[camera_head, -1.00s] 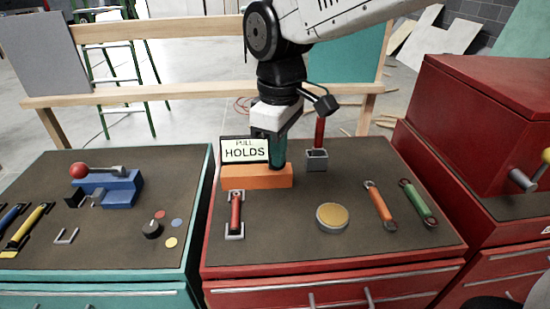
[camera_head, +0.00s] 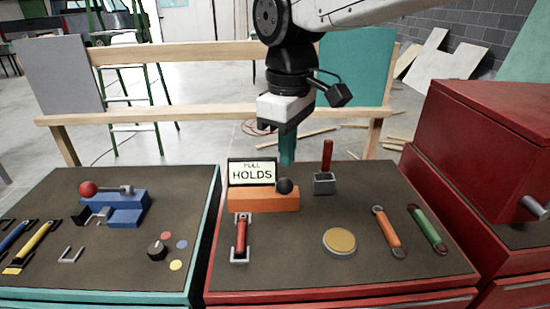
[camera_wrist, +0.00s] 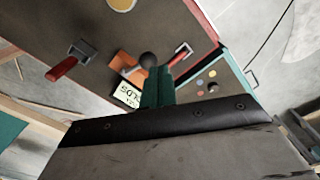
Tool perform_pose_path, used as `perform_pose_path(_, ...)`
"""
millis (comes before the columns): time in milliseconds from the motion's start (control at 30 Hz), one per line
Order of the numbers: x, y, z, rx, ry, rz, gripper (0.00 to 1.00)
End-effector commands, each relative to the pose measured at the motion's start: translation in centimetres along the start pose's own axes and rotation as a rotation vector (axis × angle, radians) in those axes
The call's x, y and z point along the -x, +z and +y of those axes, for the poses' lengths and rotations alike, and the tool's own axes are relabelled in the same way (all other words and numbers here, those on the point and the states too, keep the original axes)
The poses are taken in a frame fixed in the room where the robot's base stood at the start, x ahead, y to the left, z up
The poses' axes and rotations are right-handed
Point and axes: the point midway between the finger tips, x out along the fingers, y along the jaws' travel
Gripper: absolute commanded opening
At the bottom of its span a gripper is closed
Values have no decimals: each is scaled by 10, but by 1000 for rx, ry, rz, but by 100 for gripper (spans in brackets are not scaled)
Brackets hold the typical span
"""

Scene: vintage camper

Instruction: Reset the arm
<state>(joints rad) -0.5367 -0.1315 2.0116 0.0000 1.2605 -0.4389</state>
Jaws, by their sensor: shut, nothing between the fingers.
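My gripper (camera_head: 287,150) hangs above the back edge of the red cabinet top, behind the orange block (camera_head: 262,199). Its teal fingers are together and hold nothing; they also show in the wrist view (camera_wrist: 158,88). The orange block carries a sign reading "PULL HOLDS" (camera_head: 252,172) and a black ball knob (camera_head: 285,186). The gripper is apart from the knob. My arm comes in from the top right.
The red cabinet top (camera_head: 300,270) holds a red-handled lever (camera_head: 326,165), a yellow round button (camera_head: 340,242) and several coloured handles. A teal cabinet (camera_head: 100,280) stands left, a red box (camera_head: 480,140) right. A wooden rail (camera_head: 200,115) runs behind.

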Motion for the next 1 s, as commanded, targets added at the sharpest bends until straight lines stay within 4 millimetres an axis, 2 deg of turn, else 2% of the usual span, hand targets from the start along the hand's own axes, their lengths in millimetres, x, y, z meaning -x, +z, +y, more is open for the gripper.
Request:
perform_pose_path(67, -14, 9, -4, -63, -11, -26, 0)
perform_pose_path(167, -23, 44, -7, -190, -14, -38, 0)
perform_pose_path(333, -34, 117, -5, -444, -9, -29, 0)
perform_pose_path(500, -50, 196, -12, -719, 7, 8, 0)
perform_pose_path(600, -58, 231, -18, -842, 20, 38, 0)
perform_pose_path(700, -62, 253, -22, -915, 37, 67, 0)
perform_pose_path(800, -58, 263, -22, -961, 54, 95, 0)
perform_pose_path(1000, -56, 266, -19, -980, 59, 103, 0)
